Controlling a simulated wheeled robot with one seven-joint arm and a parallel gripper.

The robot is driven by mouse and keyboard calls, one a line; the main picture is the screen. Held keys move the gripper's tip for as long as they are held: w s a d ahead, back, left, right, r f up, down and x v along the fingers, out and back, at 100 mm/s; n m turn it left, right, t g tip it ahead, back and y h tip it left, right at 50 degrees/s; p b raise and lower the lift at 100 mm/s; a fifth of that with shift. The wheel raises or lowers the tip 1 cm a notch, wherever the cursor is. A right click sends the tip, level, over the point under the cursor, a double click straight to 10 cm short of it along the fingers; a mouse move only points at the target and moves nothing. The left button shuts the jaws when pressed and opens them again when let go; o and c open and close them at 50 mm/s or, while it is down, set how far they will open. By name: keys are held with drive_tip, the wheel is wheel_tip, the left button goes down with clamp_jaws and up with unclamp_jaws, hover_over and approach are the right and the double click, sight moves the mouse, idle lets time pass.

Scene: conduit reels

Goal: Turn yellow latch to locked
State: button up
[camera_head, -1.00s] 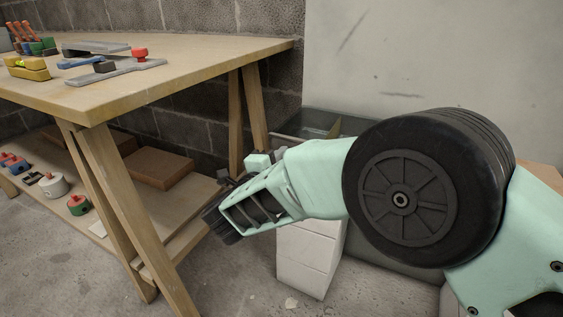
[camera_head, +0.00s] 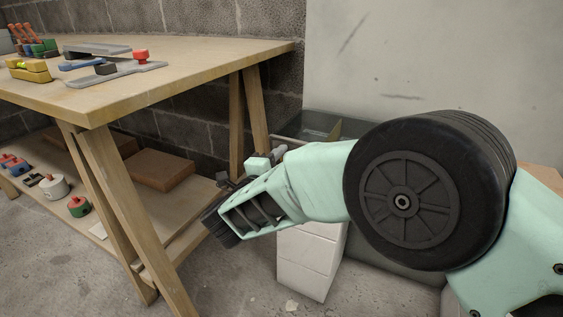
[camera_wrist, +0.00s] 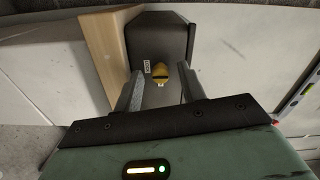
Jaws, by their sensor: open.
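The yellow latch (camera_wrist: 160,73) shows in the wrist view as a small yellow knob on a dark grey plate (camera_wrist: 158,38). A small white label with dark letters (camera_wrist: 147,66) is just left of the knob, and a small pale mark lies below it. My gripper (camera_wrist: 160,90) is open, with one finger on each side of the knob in the picture. I see no contact between the fingers and the knob. In the head view my gripper (camera_head: 222,222) is low beside the bench's right legs; the latch cannot be made out there.
The wooden bench (camera_head: 150,75) carries a grey plate with a red knob (camera_head: 140,56) and a yellow block (camera_head: 28,70). Its lower shelf holds a brown box (camera_head: 160,170). A white drawer block (camera_head: 308,262) stands behind my arm. A wooden strip (camera_wrist: 108,40) is left of the dark plate.

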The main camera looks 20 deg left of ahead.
drive_tip(key=s+a+p, duration=0.1)
drive_tip(key=s+p, duration=0.3)
drive_tip(key=s, duration=1.3)
drive_tip(key=shift+a, duration=0.15)
drive_tip(key=w+a+r+n+g+y, duration=0.2)
drive_tip(key=w+r+n+g+y, duration=0.1)
drive_tip(key=w+r+n+y, duration=0.35)
drive_tip(key=s+d+r+n+g+y, duration=0.2)
drive_tip(key=d+r+n+g+y, duration=0.25)
drive_tip(key=n+g, duration=0.2)
drive_tip(key=s+d+f+n+g+h, duration=0.1)
drive_tip(key=s+d+n+g+h, duration=0.4)
drive_tip(key=d, duration=0.7)
drive_tip(key=s+d+f+n+g+h, duration=0.1)
drive_tip(key=s+d+n, duration=0.1)
drive_tip(key=s+d, duration=0.75)
drive_tip(key=s+d+f+n+g+h, duration=0.2)
drive_tip(key=s+d+n+g+h, duration=0.15)
drive_tip(key=d, duration=1.05)
wheel_tip(320, 180, up, 36)
drive_tip(key=t+p, duration=0.1)
drive_tip(key=p, duration=3.5)
drive_tip(key=shift+w+a+n, duration=0.15)
drive_tip(key=shift+w+n, duration=0.1)
drive_tip(key=shift+n, duration=0.1)
